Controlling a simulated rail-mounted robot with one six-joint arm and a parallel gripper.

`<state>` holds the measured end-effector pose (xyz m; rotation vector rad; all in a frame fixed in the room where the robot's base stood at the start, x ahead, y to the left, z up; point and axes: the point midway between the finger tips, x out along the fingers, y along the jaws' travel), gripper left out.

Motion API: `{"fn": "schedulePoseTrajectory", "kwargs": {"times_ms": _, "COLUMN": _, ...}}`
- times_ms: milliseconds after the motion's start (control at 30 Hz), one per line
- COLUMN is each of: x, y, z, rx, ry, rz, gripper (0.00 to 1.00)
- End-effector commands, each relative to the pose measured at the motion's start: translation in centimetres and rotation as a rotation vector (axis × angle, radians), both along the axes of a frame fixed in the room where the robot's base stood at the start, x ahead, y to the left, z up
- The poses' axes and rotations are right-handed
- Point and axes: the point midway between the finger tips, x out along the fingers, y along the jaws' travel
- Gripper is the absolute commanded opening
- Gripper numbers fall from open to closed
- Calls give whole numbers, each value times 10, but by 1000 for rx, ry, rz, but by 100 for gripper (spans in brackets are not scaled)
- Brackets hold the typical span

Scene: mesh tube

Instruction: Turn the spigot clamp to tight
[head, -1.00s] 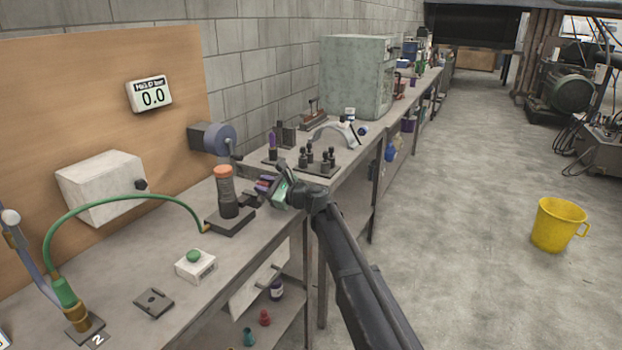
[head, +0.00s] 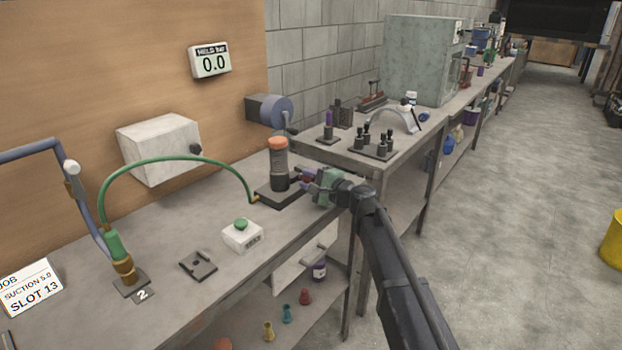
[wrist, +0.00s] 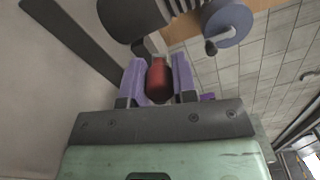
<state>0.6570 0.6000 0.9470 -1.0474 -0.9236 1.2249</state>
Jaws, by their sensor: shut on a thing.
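The dark upright cylinder with an orange top (head: 279,165) stands on a black base plate (head: 270,197) on the bench. In the wrist view, a red handle (wrist: 159,82) sits beside the dark cylinder (wrist: 130,15), with a pale bracket between them. I take the handle to be the spigot clamp's. My gripper (head: 306,180) reaches in from the right, low beside the cylinder. Its purple fingers (wrist: 157,72) are on both sides of the red handle and shut on it. The clamp's setting cannot be read, and the fingers hide part of it.
A green hose (head: 165,160) runs from the base plate to a brass fitting (head: 124,270). A white box with a green button (head: 242,235) stands in front. The gauge (head: 210,62) reads 0.0. A crank drum (head: 272,109) is behind the cylinder, and a tool rack (head: 374,150) is to the right.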

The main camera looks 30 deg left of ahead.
Motion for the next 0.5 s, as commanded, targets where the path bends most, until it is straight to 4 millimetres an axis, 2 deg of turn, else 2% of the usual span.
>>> {"fn": "schedulePoseTrajectory", "kwargs": {"times_ms": 500, "x": -2, "y": 0, "z": -3, "rx": -8, "ry": -55, "rz": 0, "gripper": 0}}
